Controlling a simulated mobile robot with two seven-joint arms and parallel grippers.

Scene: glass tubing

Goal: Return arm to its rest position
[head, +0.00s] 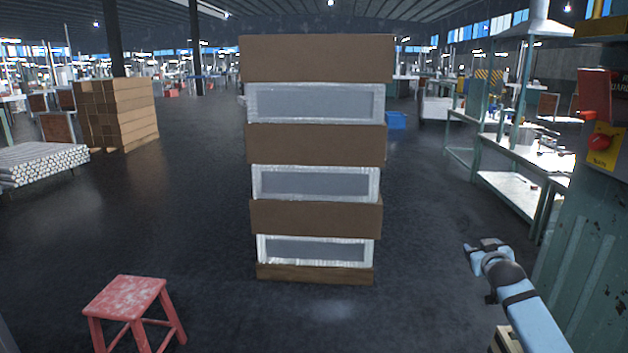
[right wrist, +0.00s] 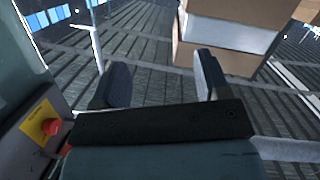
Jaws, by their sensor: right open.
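My right arm comes in from the lower right of the head view, with its blue-grey forearm slanting up and left. My right gripper (head: 484,246) is in the air over the dark floor, to the right of the box stack. In the right wrist view the two dark fingers of the right gripper (right wrist: 160,82) stand wide apart with nothing between them. My left arm and left gripper are in neither view.
A tall stack of brown boxes (head: 315,145) stands ahead in the middle. A red stool (head: 126,296) is at lower left. A green machine cabinet (head: 600,255) with a red button (head: 600,142) is close on the right. Workbenches (head: 515,190) stand behind it.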

